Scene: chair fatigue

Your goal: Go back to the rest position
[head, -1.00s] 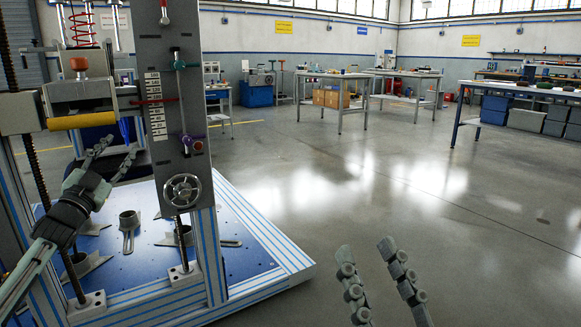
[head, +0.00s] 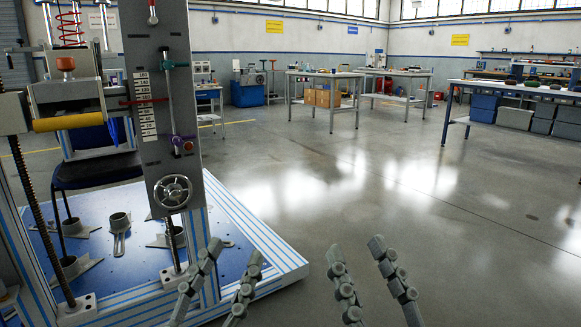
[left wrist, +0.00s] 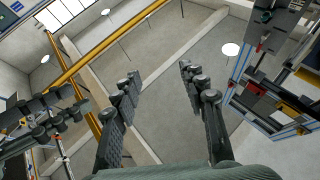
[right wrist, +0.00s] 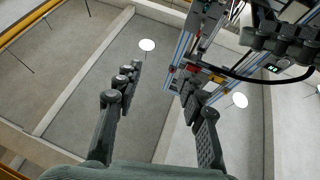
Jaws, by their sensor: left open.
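My left gripper (head: 228,272) is open and empty at the bottom of the head view, just in front of the rig's blue base. Its two fingers stand apart in the left wrist view (left wrist: 160,92), with only ceiling and part of the rig beyond. My right gripper (head: 368,268) is open and empty to its right, over bare floor. Its fingers also stand apart in the right wrist view (right wrist: 160,85). Both grippers point upward, side by side, and touch nothing.
The test rig stands at the left, with a grey column (head: 160,110), a handwheel (head: 173,192), a yellow roller (head: 68,122) and a blue base plate (head: 110,265). A dark chair seat (head: 97,172) is within it. Workbenches (head: 325,75) stand far back. The floor (head: 400,200) ahead and right is clear.

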